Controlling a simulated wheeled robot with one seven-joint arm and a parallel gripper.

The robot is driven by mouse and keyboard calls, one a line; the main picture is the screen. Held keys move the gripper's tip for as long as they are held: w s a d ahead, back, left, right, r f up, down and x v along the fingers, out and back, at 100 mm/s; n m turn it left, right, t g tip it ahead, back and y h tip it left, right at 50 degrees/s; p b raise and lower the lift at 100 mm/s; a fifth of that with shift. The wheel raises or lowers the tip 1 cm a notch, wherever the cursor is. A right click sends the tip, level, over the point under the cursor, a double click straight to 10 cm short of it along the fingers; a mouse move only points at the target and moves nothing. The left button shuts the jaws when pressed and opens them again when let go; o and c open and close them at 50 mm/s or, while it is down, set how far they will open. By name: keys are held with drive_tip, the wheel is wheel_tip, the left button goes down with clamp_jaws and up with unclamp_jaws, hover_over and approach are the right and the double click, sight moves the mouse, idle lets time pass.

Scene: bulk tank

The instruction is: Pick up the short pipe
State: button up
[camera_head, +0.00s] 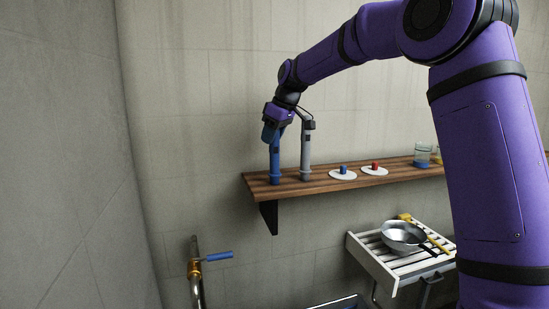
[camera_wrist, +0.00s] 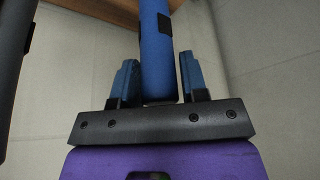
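A blue upright pipe (camera_head: 274,165) stands on the left end of the wooden shelf. A grey upright pipe (camera_head: 306,152) stands just to its right and rises a little higher, so the blue one looks like the short pipe. My gripper (camera_head: 272,136) points down over the top of the blue pipe. In the wrist view the blue pipe (camera_wrist: 156,50) lies between my two blue fingers (camera_wrist: 158,75), its near end close to the palm. Narrow gaps seem to show on both sides, so the fingers look open around it.
The wooden shelf (camera_head: 325,187) also holds two white discs with a blue knob (camera_head: 343,169) and a red knob (camera_head: 375,165), and glass jars (camera_head: 422,155). Below are a slatted rack with a metal bowl (camera_head: 402,237) and a tap with a blue handle (camera_head: 219,256). A wall rises behind.

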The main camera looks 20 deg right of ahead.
clamp_jaws()
drive_tip(key=shift+r, duration=0.1)
